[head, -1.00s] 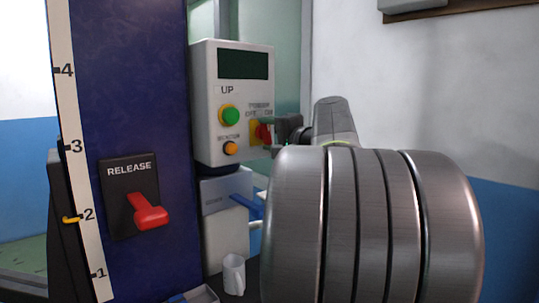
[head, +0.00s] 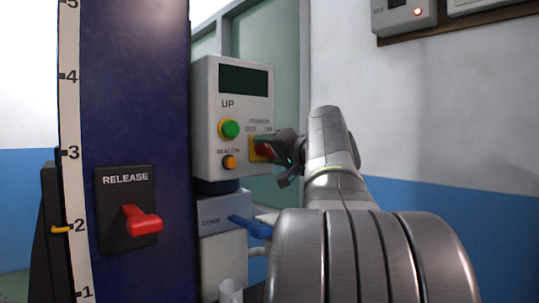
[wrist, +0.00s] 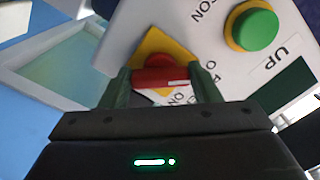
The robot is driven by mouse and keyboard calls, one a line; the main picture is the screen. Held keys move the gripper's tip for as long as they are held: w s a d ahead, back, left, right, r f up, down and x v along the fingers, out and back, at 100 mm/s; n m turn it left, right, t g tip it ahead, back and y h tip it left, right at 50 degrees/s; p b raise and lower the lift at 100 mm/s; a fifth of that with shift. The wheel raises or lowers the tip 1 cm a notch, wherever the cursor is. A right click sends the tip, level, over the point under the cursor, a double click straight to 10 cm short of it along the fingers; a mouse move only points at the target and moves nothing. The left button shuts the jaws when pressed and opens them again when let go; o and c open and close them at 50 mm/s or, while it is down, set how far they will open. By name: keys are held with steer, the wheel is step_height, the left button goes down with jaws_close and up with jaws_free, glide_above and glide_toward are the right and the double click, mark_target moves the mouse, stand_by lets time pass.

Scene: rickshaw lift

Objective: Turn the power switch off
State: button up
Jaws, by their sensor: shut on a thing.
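The power switch is a red rotary knob (head: 264,149) on a yellow plate, on the right side of the grey control box (head: 205,110). OFF and ON labels stand above it. In the wrist view the red knob (wrist: 160,76) sits between the two green fingers of my gripper (wrist: 162,88), which is shut on it. The box and its lettering look tilted in that view. In the head view my gripper (head: 272,149) reaches the knob from the right and partly hides it. The knob's exact pointing direction is hard to tell.
A green UP button (head: 229,128) and an orange BEACON button (head: 229,162) lie left of the knob. A blue lever (head: 250,227) is below the box. A red RELEASE lever (head: 142,220) is on the dark blue column (head: 135,90).

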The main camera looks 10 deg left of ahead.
steer(key=o, duration=1)
steer(key=v, duration=1.3)
steer(key=shift+s+d, duration=0.25)
steer(key=shift+d, duration=0.05)
steer(key=shift+a, duration=0.1)
steer(key=x, duration=1.3)
steer(key=shift+w+a, duration=0.25)
